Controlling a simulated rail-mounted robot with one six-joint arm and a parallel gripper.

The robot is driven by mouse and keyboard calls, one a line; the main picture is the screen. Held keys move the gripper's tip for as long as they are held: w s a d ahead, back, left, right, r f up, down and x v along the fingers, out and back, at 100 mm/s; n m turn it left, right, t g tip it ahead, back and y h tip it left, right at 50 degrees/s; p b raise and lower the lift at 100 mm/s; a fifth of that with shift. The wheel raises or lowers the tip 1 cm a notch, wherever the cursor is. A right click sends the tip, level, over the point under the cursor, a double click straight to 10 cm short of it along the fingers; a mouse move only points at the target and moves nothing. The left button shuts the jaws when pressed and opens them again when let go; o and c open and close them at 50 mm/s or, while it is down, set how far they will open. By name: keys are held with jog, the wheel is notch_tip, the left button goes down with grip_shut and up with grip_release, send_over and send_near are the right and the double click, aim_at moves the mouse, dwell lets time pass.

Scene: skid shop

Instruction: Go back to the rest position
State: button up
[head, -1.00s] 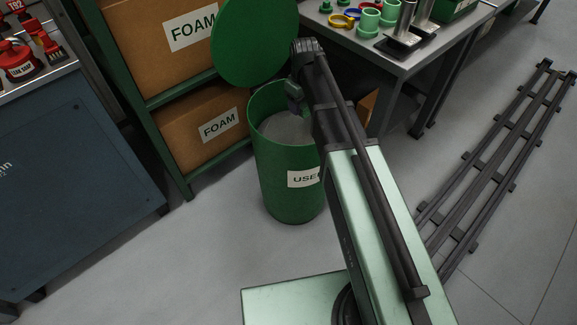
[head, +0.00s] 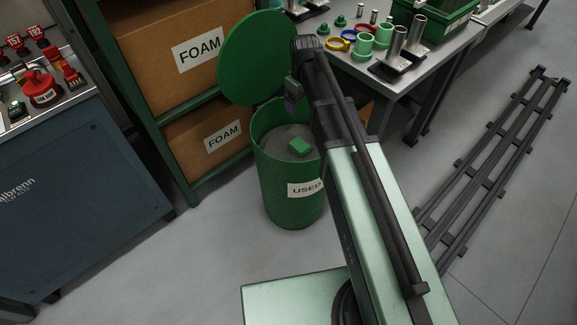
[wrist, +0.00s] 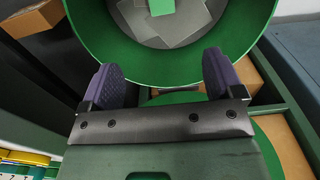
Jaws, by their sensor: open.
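My gripper (wrist: 162,76) is open and empty, its two purple-grey fingers wide apart in the wrist view. In the head view my gripper (head: 291,102) hangs above the open mouth of the green bin (head: 283,203) labelled USED, partly hidden by my arm. A green block (head: 300,147) lies in the bin on grey, flat-looking contents, apart from the fingers. The block (wrist: 161,7) also shows at the top edge of the wrist view, inside the bin's rim (wrist: 174,74).
The bin's round lid (head: 248,62) stands open behind it. A shelf with FOAM boxes (head: 160,62) is at the back left. A bench (head: 388,84) with coloured rings and metal parts is behind my arm. A blue cabinet (head: 75,210) stands left. Black rails (head: 495,165) lie right.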

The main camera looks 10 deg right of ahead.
jog(key=shift+r, duration=0.9)
jog(key=s+m, duration=0.6)
jog(key=s, duration=1.6)
notch_tip(320, 180, up, 24)
jog(key=w+p, duration=0.2)
jog(key=p, duration=2.2)
jog(key=shift+w+f, duration=0.15)
jog(key=shift+w, duration=0.1)
